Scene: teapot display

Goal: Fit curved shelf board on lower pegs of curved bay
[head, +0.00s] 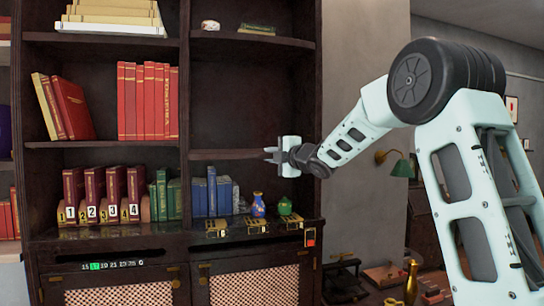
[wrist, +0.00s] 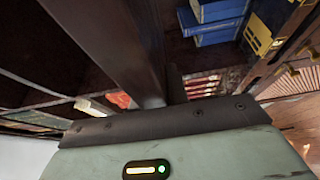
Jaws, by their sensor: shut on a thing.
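My gripper (head: 271,155) is at the right side of the bookcase's right bay in the head view, shut on the dark shelf board (head: 228,154). The board lies about level across the bay. Its left end appears close to the upright divider (head: 186,110); I cannot tell whether they touch. The pegs are not visible, so I cannot tell whether the board rests on them. In the wrist view a long dark bar (wrist: 115,45) runs up from my gripper; I cannot tell whether it is the board or a finger.
Below the board stand blue books (head: 212,192), a blue vase (head: 258,204) and a green pot (head: 285,206) on the ledge. Red books (head: 148,100) fill part of the left bay. A green lamp (head: 403,166) and a brass vase (head: 411,280) are at right.

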